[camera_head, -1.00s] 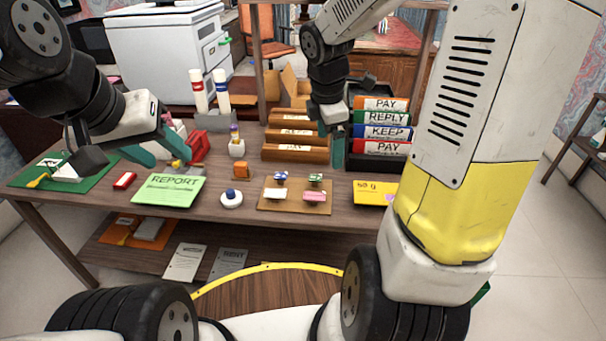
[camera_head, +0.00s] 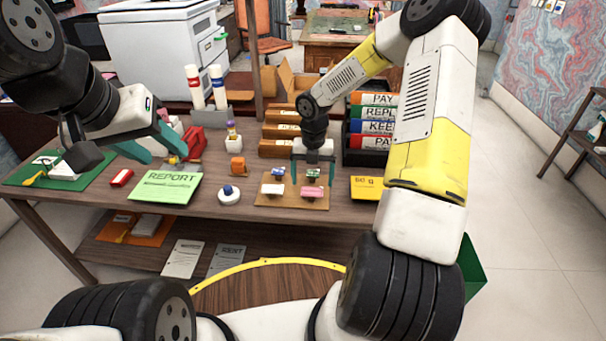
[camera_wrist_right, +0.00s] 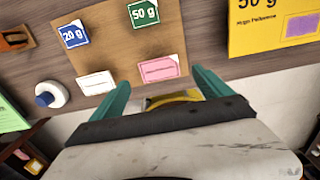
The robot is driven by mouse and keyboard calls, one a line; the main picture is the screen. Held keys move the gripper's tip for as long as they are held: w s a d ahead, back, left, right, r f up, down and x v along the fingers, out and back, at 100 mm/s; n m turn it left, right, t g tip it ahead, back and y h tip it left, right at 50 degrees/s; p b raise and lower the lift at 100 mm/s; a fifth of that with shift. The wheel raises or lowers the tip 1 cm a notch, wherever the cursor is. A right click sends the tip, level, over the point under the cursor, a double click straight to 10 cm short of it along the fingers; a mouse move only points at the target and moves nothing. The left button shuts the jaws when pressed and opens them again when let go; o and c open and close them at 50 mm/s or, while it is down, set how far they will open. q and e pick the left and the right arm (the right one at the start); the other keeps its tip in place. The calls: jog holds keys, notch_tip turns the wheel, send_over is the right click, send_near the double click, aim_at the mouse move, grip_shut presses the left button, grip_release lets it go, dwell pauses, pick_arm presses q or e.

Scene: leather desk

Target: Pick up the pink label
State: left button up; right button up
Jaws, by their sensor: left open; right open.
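The pink label (camera_head: 313,193) lies at the front right of a small brown board on the desk. It also shows in the right wrist view (camera_wrist_right: 159,69), just beyond my fingers. My right gripper (camera_head: 314,180) is open and empty, pointing down over the board, its fingers to either side of the label area. In the right wrist view the teal fingers (camera_wrist_right: 160,88) are apart with the label between and ahead of them. Whether they touch the board is unclear. My left gripper (camera_head: 152,148) is open and empty over the left part of the desk.
The brown board (camera_head: 292,204) also bears a white label (camera_head: 272,189), a blue tag (camera_wrist_right: 74,36) and a green tag (camera_wrist_right: 143,13). A yellow card (camera_head: 367,188) lies right of it, a white round stamp (camera_head: 229,195) left. Brown file boxes and labelled binders (camera_head: 372,127) stand behind.

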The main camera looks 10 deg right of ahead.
aim_at(312, 191)
jog(key=shift+w+f, duration=0.15)
jog(key=shift+f, duration=1.6)
jog(key=shift+f, duration=0.25)
jog(key=c, duration=1.4)
jog(key=shift+r, duration=0.1)
